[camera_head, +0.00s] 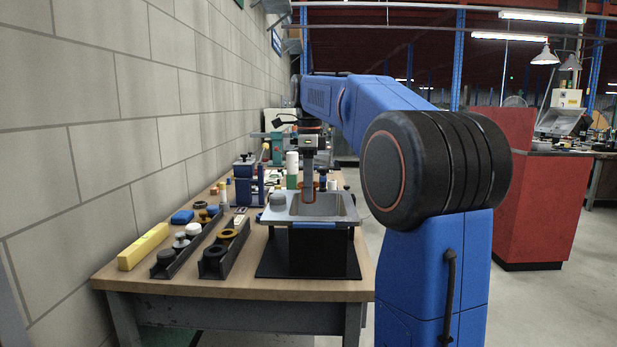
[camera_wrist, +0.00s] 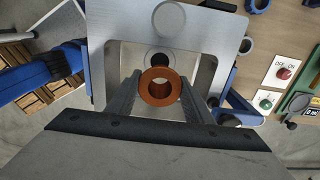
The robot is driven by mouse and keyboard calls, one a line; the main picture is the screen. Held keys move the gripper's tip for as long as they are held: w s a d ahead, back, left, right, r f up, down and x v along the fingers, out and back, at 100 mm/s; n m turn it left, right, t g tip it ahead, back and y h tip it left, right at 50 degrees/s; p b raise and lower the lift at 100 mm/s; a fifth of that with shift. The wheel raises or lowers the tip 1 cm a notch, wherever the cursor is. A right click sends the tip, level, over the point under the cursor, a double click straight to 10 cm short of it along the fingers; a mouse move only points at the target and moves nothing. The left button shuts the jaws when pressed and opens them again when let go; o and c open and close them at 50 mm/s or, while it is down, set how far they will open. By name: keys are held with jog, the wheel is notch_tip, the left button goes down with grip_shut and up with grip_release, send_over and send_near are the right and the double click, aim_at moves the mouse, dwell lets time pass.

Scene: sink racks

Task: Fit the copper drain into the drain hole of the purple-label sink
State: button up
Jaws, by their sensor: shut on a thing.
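My gripper (camera_wrist: 157,92) is shut on the copper drain (camera_wrist: 158,101), a ring-shaped copper piece held between both fingers. In the head view my gripper (camera_head: 308,190) points down over the basin of a grey metal sink (camera_head: 345,216). The sink sits on a black stand, and the strip on its front rim looks blue. In the wrist view a dark round drain hole (camera_wrist: 160,58) shows in the basin floor just beyond the copper drain, partly covered by it. The drain appears above the hole and offset from it; the exact height cannot be told.
Two black racks (camera_head: 188,250) with several drains lie to the left, beside a yellow block (camera_head: 144,246). A blue device (camera_head: 245,183) and bottles stand behind. The front table edge is clear.

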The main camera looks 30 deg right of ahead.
notch_tip(320, 180, down, 7)
jog(key=shift+f, duration=0.2)
dwell(0.7)
jog(key=shift+f, duration=1.45)
dwell(1.6)
jog(key=o, duration=1.2)
notch_tip(320, 180, up, 18)
jog(key=shift+f, duration=0.25)
